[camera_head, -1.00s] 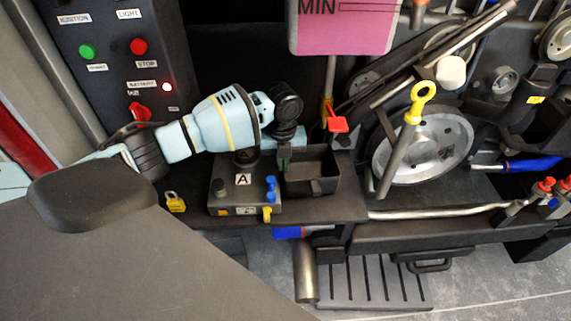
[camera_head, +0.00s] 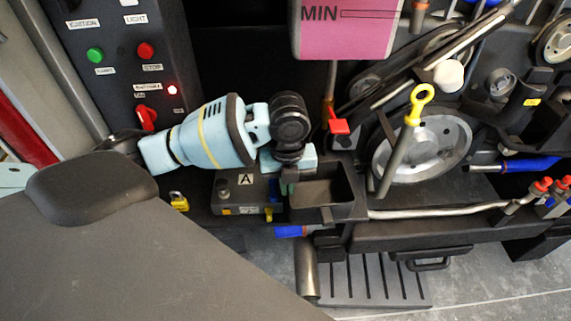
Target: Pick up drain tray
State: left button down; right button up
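The drain tray (camera_head: 341,211) is a small, dark, open box that looks empty, right of the box marked A. My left gripper (camera_head: 288,182) comes down at the tray's back left corner. It appears shut on the tray's rim there, and the tray is held a little above the bench. My light blue wrist hides most of the fingers, so the contact itself is hard to see. My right gripper is out of view.
The box marked A (camera_head: 245,200) is close at the tray's left. A red tap handle (camera_head: 339,127) and a yellow-ringed dipstick (camera_head: 413,105) stand behind and right. A metal pipe (camera_head: 435,213) runs along the right. A slatted step (camera_head: 375,285) is below.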

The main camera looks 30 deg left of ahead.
aim_at(290, 212)
pick_arm(q)
jog(key=s+d, duration=0.1)
jog(key=s, duration=0.1)
jog(key=s+d, duration=0.2)
jog(key=shift+s+d, duration=0.25)
jog(key=shift+s, duration=0.05)
jog(key=shift+s+d, duration=0.4)
jog(key=shift+s, duration=0.1)
jog(key=shift+s+d, duration=0.1)
jog(key=shift+s, duration=0.05)
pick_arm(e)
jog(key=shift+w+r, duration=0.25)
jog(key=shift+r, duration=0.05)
pick_arm(q)
jog(key=shift+r, duration=0.1)
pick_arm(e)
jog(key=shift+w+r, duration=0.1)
